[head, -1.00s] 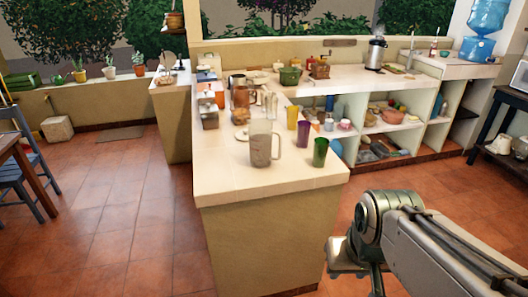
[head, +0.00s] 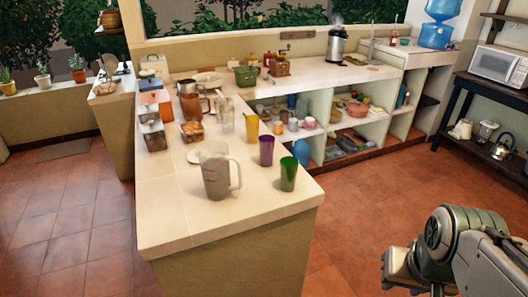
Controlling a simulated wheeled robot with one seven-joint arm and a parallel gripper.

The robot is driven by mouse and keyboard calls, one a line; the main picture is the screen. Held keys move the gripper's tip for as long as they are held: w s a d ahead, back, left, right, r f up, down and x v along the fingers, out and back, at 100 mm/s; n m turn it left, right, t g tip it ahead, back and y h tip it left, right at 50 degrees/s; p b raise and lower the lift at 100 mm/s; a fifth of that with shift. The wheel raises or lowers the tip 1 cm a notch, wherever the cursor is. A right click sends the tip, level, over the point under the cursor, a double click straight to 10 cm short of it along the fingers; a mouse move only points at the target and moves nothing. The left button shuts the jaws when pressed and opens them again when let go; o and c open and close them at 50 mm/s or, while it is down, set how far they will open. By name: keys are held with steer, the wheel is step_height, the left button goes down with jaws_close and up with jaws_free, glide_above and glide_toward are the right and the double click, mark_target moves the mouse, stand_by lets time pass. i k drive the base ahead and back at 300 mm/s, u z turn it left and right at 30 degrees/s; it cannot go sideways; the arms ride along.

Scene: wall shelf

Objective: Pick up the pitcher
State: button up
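A clear grey pitcher (head: 216,178) with a handle on its right side stands upright near the front end of the light counter (head: 180,226). My arm is at the lower right, over the floor and well apart from the counter. My gripper (head: 402,287) shows only in part at the lower edge, so its fingers cannot be made out. Nothing touches the pitcher from my side.
A green cup (head: 288,173), a purple cup (head: 266,151) and a yellow cup (head: 252,128) stand right of the pitcher. A plate (head: 207,150) lies behind it. A brown pitcher (head: 191,107) stands farther back. Open tiled floor (head: 350,215) lies right of the counter.

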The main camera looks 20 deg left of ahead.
mark_target(223, 174)
steer(key=z, duration=0.1)
steer(key=i, duration=0.65)
steer(key=u, duration=0.85)
steer(key=i, duration=0.55)
steer(key=u, duration=0.6)
